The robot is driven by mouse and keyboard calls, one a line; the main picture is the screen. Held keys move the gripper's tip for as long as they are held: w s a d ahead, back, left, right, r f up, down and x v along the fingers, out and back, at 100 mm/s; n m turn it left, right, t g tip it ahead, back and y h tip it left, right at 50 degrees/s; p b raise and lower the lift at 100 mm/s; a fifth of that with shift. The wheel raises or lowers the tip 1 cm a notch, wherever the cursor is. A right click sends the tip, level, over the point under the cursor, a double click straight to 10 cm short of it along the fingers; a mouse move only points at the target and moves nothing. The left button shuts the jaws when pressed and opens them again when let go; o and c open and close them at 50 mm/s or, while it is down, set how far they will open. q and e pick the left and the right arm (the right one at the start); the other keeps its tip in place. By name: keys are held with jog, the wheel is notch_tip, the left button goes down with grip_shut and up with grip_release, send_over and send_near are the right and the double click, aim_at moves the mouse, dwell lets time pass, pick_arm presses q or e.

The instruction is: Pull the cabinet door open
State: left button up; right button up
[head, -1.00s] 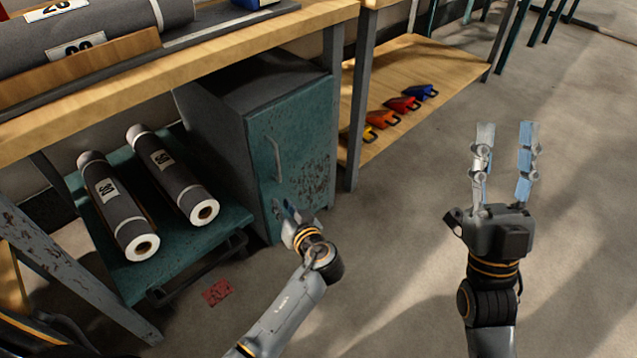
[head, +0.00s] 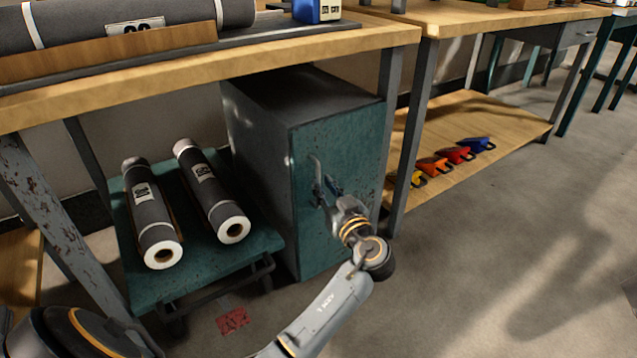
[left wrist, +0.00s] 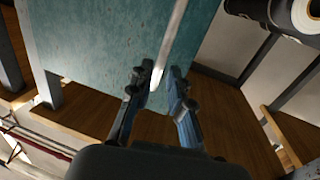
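The cabinet is grey with a worn teal door (head: 338,225), which looks closed. It stands under the workbench in the head view. A slim pale metal handle (head: 315,168) stands upright on the door; it also shows in the left wrist view as a pale bar (left wrist: 174,40). My left gripper (head: 328,188) is at the lower part of the handle. In the left wrist view its two fingers (left wrist: 158,72) have drawn in on either side of the bar, which lies between the pads. The exact contact is partly hidden. My right gripper is out of view.
A teal cart (head: 262,242) with two dark rolls (head: 152,215) stands left of the cabinet. A bench leg (head: 390,120) stands close to the door's right side. A red patch (head: 233,320) lies on the floor. Open floor (head: 480,270) spreads to the right.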

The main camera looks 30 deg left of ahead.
aim_at(319, 179)
pick_arm(q)
jog(key=shift+b+x, duration=0.45)
jog(key=shift+x, duration=1.65)
jog(key=shift+c, duration=0.4)
grip_shut()
